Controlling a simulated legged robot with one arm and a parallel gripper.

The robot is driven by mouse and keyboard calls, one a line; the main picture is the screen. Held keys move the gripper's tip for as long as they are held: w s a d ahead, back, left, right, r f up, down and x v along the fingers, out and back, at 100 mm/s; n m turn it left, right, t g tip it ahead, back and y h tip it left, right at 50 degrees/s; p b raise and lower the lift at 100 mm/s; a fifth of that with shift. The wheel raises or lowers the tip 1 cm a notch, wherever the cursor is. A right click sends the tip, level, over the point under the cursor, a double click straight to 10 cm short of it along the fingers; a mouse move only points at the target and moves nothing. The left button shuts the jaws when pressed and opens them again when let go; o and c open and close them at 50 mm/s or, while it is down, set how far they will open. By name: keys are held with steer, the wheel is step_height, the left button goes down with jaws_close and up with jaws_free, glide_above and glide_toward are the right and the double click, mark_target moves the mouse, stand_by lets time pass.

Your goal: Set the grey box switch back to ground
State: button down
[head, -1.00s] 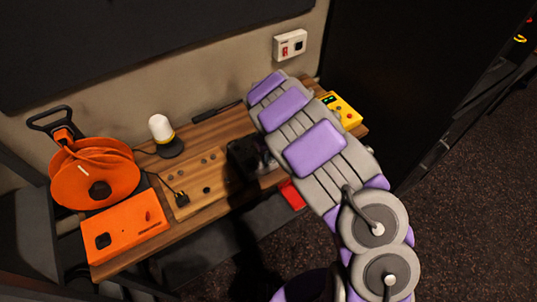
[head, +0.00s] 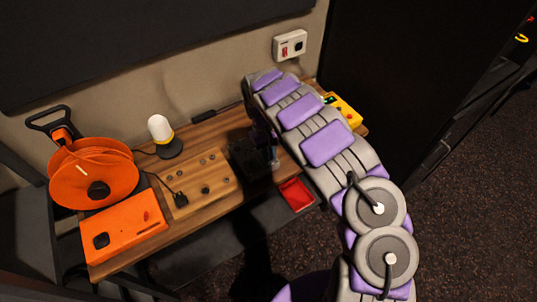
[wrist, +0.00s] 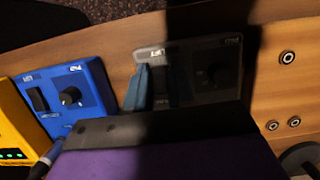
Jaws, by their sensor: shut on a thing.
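The grey box (wrist: 210,62) lies in deep shadow on the wooden desk in the wrist view. It has pale lettering at its top edge and a round knob on its right half. My gripper (wrist: 160,88) is over the box's left half, with a blue finger showing beside the switch's place. It is shut on the switch, which is mostly hidden by the finger and shadow, so its position cannot be told. In the head view the box is a dark block (head: 246,158), with my gripper (head: 272,160) at its right side.
A blue box (wrist: 68,95) with a rocker and knob and a yellow box (wrist: 18,125) sit left in the wrist view. The head view shows a wooden panel (head: 200,180), an orange box (head: 125,228), a cable reel (head: 93,175), a lamp (head: 162,135) and a red tray (head: 297,194).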

steer(key=c, duration=1)
jaws_free()
steer(key=shift+o, duration=0.2)
steer(key=shift+w+r, duration=0.1)
steer(key=p+v, duration=0.2)
steer(key=v, duration=1.5)
steer(key=shift+w, duration=0.1)
